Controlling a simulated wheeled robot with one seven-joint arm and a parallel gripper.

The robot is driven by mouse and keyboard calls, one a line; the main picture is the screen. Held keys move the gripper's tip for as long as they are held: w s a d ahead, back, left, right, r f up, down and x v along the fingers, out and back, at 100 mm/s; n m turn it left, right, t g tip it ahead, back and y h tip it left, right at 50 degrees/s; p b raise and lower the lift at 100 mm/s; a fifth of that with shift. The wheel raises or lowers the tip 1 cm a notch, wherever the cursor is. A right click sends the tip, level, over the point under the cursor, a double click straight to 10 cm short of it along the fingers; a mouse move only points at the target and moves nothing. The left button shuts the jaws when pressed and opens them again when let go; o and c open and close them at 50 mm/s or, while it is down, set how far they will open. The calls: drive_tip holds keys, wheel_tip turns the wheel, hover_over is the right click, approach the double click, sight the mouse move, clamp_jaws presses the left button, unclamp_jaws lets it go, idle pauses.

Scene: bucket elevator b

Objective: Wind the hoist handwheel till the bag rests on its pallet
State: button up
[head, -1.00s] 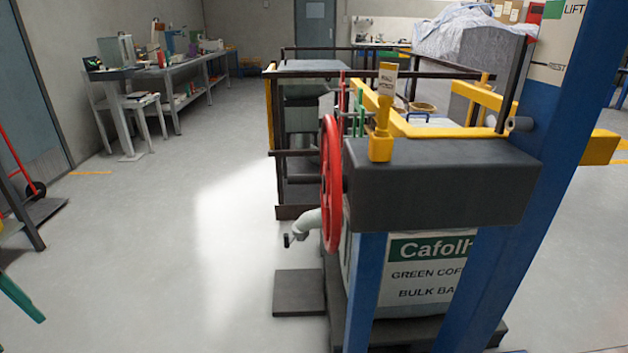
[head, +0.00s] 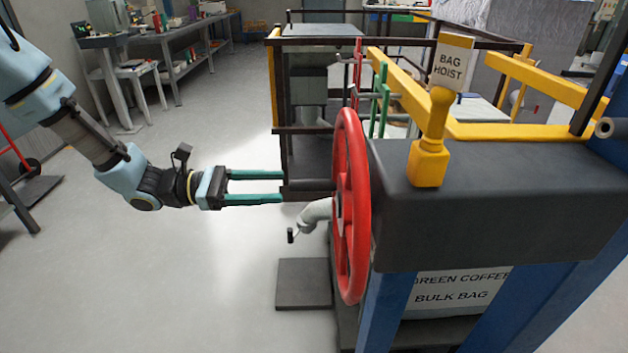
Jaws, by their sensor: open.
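The red hoist handwheel (head: 352,207) stands upright on the left side of the dark hoist housing (head: 500,210), seen nearly edge-on. A sign reading "BAG HOIST" (head: 447,68) stands on the housing's yellow post. My gripper (head: 282,190) is open and empty, its two teal fingers pointing right towards the wheel, with a gap left in the picture. The white bag (head: 455,292), lettered "GREEN COFFEE BULK BAG", shows below the housing between blue posts. Its upper part is hidden by the housing. A dark base (head: 430,332) shows under the bag; I cannot tell whether they touch.
A grey pipe with a small black handle (head: 291,235) sticks out below my gripper, left of the wheel. A dark flat block (head: 303,284) lies on the floor there. A dark railed frame (head: 300,110) stands behind. Open floor lies to the left.

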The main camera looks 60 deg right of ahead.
sight(332, 187)
drive_tip(key=p+x, duration=0.1)
drive_tip(key=x, duration=0.7)
drive_tip(key=shift+s+d+p, duration=0.15)
drive_tip(key=shift+s+p, duration=0.1)
drive_tip(key=shift+p, duration=0.15)
drive_tip(key=shift+c, duration=0.2)
clamp_jaws()
idle(0.7)
